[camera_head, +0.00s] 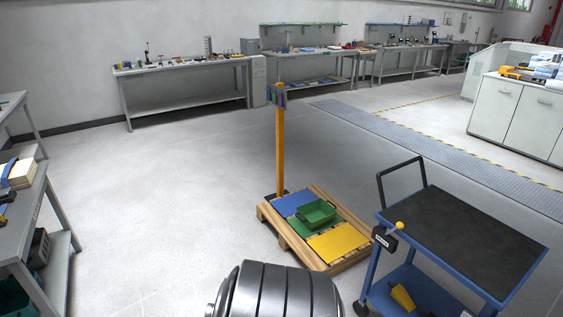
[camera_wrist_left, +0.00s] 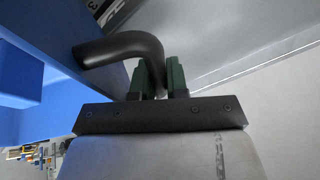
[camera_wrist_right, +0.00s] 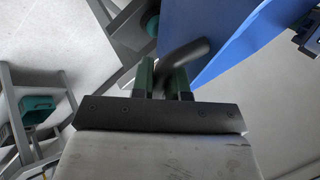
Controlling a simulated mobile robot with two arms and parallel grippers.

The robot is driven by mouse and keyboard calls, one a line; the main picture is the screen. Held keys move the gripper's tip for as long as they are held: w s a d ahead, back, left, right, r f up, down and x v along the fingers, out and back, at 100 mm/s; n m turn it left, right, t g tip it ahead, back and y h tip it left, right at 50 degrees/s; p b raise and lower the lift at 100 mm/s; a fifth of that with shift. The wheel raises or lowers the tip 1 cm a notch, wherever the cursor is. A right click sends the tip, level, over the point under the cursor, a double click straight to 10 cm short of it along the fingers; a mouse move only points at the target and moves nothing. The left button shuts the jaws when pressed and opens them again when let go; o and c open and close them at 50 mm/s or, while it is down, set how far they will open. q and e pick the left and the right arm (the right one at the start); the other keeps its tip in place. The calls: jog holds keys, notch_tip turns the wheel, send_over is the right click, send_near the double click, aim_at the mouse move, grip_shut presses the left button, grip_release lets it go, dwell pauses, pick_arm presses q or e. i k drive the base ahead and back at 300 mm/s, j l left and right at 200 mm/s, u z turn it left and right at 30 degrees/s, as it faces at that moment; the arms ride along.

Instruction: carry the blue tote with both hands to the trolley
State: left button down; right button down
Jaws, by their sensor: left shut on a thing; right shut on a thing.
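The blue tote fills the left side of the left wrist view (camera_wrist_left: 85,22) and the upper middle of the right wrist view (camera_wrist_right: 205,25). My left gripper (camera_wrist_left: 160,78) is shut on a black bent handle (camera_wrist_left: 115,47) on the tote's side. My right gripper (camera_wrist_right: 164,80) is shut on another such handle (camera_wrist_right: 183,55). The tote and both grippers are out of the head view. The trolley (camera_head: 470,235) stands at the lower right of the head view, with a blue frame, a bare dark top and a dark push bar.
A wooden pallet (camera_head: 268,217) with coloured panels, a green bin (camera_head: 317,213) and an orange post (camera_head: 280,150) stands left of the trolley. A workbench (camera_head: 25,215) is at the left edge. The floor (camera_head: 150,200) between them is clear. A yellow item (camera_head: 402,298) lies on the trolley's lower shelf.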

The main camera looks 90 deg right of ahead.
aim_at(464, 232)
jog(key=z, duration=4.25)
jog(key=i+j+z, duration=0.55)
jog(key=j+z, duration=0.2)
jog(key=i+j, duration=1.15)
jog(key=i, duration=0.1)
